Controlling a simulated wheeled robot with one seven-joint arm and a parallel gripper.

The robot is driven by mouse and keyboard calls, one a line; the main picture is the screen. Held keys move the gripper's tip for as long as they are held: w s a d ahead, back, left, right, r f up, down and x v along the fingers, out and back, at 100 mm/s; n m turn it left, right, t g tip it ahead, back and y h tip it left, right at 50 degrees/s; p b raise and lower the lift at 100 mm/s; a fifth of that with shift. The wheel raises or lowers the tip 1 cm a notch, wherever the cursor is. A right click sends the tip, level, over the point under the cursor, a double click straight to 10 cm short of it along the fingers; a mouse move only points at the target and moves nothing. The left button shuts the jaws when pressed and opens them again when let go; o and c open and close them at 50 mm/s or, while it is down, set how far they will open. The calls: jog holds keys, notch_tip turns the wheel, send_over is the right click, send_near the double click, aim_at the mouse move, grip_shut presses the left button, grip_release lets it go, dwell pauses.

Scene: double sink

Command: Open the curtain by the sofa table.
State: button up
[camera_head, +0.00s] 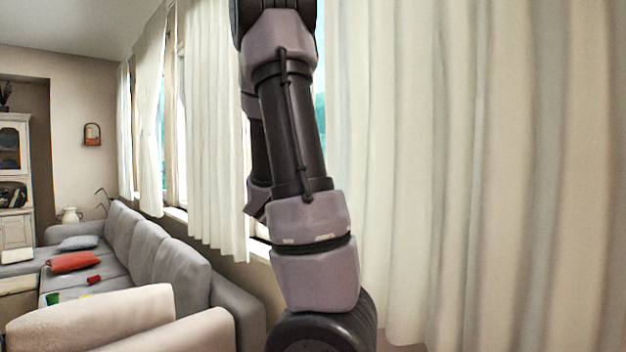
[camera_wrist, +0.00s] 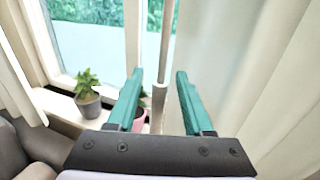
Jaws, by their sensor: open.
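A large cream curtain (camera_head: 470,170) fills the right half of the head view, close to my arm. Another cream curtain panel (camera_head: 213,130) hangs left of my arm, with window glass between the two. In the wrist view my gripper (camera_wrist: 158,88) is open, its two green fingers apart and pointing at the window frame. A thin light vertical rod (camera_wrist: 160,70) shows between the fingertips; I cannot tell whether it touches them. A pale curtain (camera_wrist: 275,80) hangs to the right of the fingers and another curtain edge (camera_wrist: 18,75) at the left. My gripper is hidden in the head view. No sofa table is clearly identifiable.
A potted plant (camera_wrist: 88,95) stands on the window sill (camera_wrist: 60,106), and a pink pot (camera_wrist: 139,120) is partly hidden behind the left finger. A grey sofa (camera_head: 165,262) with a red cushion (camera_head: 73,261) runs along the window wall. A pale armchair (camera_head: 95,318) is at lower left.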

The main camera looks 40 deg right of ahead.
jog(key=shift+r, duration=2.35)
jog(key=shift+a, duration=0.1)
